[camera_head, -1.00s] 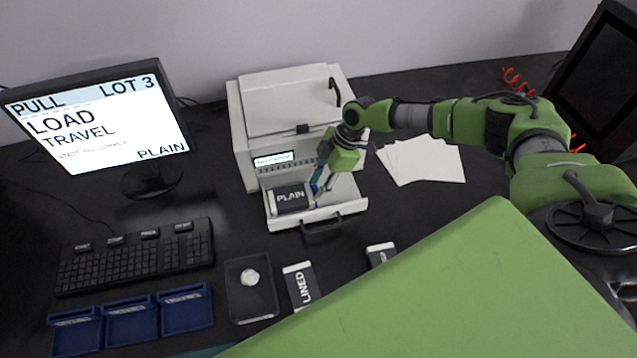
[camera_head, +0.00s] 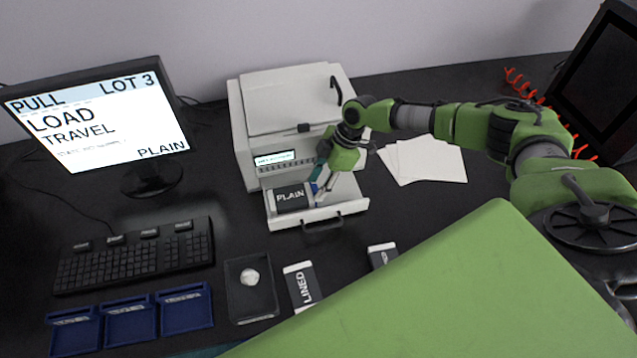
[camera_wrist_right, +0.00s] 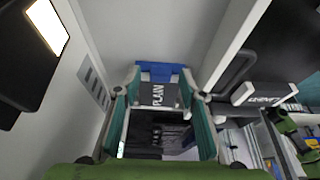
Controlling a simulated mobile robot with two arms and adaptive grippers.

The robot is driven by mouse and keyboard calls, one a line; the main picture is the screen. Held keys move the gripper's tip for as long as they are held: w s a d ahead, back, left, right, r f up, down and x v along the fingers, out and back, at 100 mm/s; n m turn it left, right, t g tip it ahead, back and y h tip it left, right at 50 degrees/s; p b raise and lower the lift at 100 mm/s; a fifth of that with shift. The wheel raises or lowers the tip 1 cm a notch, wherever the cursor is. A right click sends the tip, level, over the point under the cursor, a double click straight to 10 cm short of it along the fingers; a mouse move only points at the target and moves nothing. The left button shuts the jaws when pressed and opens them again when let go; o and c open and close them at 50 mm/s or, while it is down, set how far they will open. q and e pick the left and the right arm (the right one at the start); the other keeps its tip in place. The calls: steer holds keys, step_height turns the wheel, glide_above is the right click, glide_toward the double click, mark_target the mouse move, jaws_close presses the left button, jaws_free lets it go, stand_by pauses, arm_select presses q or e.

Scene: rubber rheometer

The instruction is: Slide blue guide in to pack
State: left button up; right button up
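The pack labelled PLAIN (camera_head: 290,199) lies in the open tray (camera_head: 345,211) of the white machine. It also shows in the right wrist view (camera_wrist_right: 158,95). The blue guide (camera_wrist_right: 160,71) shows at the pack's far edge in that view. In the head view, only a little blue shows at the pack's right end, mostly hidden by my fingers. My right gripper (camera_head: 321,190) is low over the tray at that end. Its teal-padded fingers stand apart in the wrist view, with the guide and pack between or just beyond the tips; contact is unclear. My left gripper is not in view.
The machine (camera_head: 290,110) rises close behind the tray. The tray handle (camera_head: 322,223) projects in front. A LINED pack (camera_head: 301,285), a dark dish (camera_head: 251,300), blue trays (camera_head: 130,322) and a keyboard (camera_head: 135,256) lie nearer. White sheets (camera_head: 430,160) lie right.

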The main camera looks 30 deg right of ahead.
steer(key=v, duration=1.2)
stand_by(0.5)
